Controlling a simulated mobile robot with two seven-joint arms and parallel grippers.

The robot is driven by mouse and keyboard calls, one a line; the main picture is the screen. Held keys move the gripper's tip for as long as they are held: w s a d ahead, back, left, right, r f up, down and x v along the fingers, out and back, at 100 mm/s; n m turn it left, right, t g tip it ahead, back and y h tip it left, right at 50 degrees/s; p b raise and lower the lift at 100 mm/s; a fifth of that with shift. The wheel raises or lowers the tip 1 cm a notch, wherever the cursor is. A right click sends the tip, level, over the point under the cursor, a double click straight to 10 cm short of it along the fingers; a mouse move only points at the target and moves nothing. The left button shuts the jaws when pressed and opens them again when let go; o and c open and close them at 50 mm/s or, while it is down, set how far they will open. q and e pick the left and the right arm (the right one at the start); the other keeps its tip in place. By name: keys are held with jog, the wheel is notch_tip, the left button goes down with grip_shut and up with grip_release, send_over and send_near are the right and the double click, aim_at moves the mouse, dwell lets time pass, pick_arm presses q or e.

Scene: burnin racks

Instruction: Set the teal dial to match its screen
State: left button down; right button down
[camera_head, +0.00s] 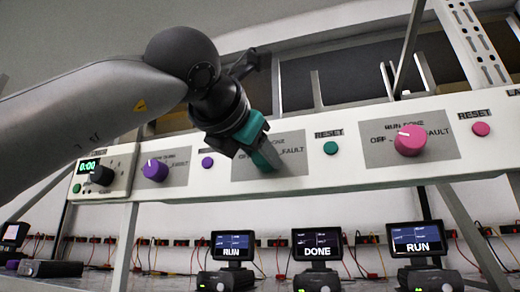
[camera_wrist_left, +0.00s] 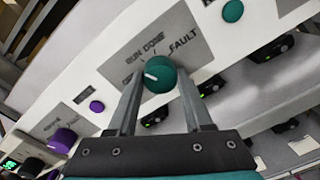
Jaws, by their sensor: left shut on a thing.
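The teal dial (camera_wrist_left: 160,75) shows in the left wrist view on its grey label plate, with OFF, RUN, DONE and FAULT printed around it. Its white pointer line faces left, nearest the OFF side. My left gripper (camera_wrist_left: 156,88) is shut on the dial, one finger at each side. In the head view my left gripper (camera_head: 262,148) covers most of the dial and part of its plate. Below the panel, screens read RUN (camera_head: 232,246), DONE (camera_head: 318,244) and RUN (camera_head: 416,240). Which screen belongs to the teal dial is not marked clearly. My right gripper is out of view.
A purple dial (camera_head: 155,170) and a pink dial (camera_head: 410,140) sit left and right on the same white panel. A green display (camera_head: 89,166) is at the far left.

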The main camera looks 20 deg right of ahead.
pick_arm(q)
jog(key=m+p, duration=0.2)
jog(key=m, duration=0.7)
jog(key=shift+r+y, duration=0.15)
jog(key=shift+y, duration=0.15)
dwell(0.5)
jog(key=shift+c, duration=1.6)
grip_release()
jog(key=f+b+v, duration=0.1)
jog(key=b+v, duration=0.4)
jog(key=v, duration=1)
jog(key=shift+s+r, duration=0.25)
